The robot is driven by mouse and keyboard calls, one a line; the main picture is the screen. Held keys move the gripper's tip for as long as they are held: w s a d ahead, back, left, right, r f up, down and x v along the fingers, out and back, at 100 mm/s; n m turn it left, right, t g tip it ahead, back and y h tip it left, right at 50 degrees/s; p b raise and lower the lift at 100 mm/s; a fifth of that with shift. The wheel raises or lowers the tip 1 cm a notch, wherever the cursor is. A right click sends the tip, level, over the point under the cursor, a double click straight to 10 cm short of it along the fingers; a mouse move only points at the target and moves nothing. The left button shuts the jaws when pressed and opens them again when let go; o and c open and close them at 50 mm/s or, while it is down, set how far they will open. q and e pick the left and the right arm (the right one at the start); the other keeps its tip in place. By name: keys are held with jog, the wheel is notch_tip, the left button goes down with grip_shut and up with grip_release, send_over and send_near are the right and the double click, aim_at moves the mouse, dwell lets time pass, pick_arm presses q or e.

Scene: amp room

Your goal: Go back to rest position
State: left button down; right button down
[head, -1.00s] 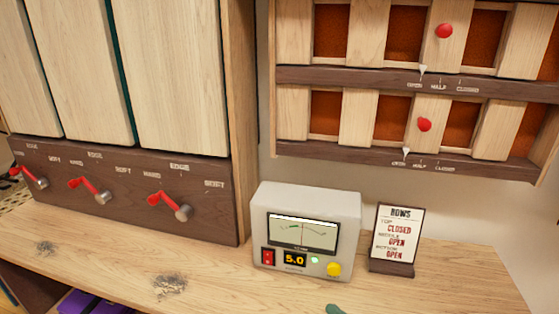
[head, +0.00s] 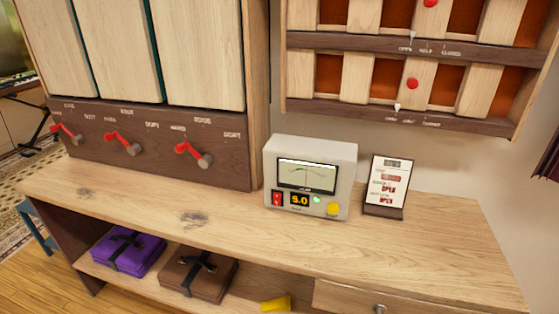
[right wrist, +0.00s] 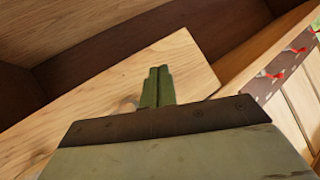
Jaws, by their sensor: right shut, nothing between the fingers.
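My right gripper (right wrist: 157,88) shows in the right wrist view. Its two green fingers are together with nothing between them, in front of a light wooden surface (right wrist: 185,65). Neither gripper shows in the head view, and my left gripper is in neither view now.
A wooden bench (head: 250,235) carries a white meter box (head: 309,165) and a small sign (head: 387,185). A panel with red levers (head: 122,143) is at left; slatted shutters (head: 415,85) are on the wall. Purple (head: 128,252) and brown (head: 198,275) bundles lie on the lower shelf.

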jog(key=s+d+f+n+g+h, duration=0.1)
jog(key=s+d+f+g+h, duration=0.15)
jog(key=s+f, duration=0.6)
jog(key=s+d+f+n+g+h, duration=0.1)
jog(key=s+d+f+g, duration=0.25)
jog(key=s+f, duration=0.5)
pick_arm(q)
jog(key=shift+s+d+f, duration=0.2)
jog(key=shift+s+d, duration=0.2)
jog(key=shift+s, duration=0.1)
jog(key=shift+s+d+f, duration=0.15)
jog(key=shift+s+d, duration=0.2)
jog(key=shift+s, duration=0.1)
pick_arm(e)
jog(key=s+d+f+n+g, duration=0.1)
jog(key=s+f, duration=0.4)
jog(key=s, duration=0.5)
jog(key=s+d+f+g+h, duration=0.1)
jog(key=s+d+f+g, duration=0.1)
jog(key=s, duration=0.8)
notch_tip(320, 180, down, 3)
jog(key=shift+d+r+n+g, duration=0.1)
jog(key=shift+d+n+g, duration=0.3)
jog(key=shift+g, duration=0.3)
jog(key=shift+h, duration=0.25)
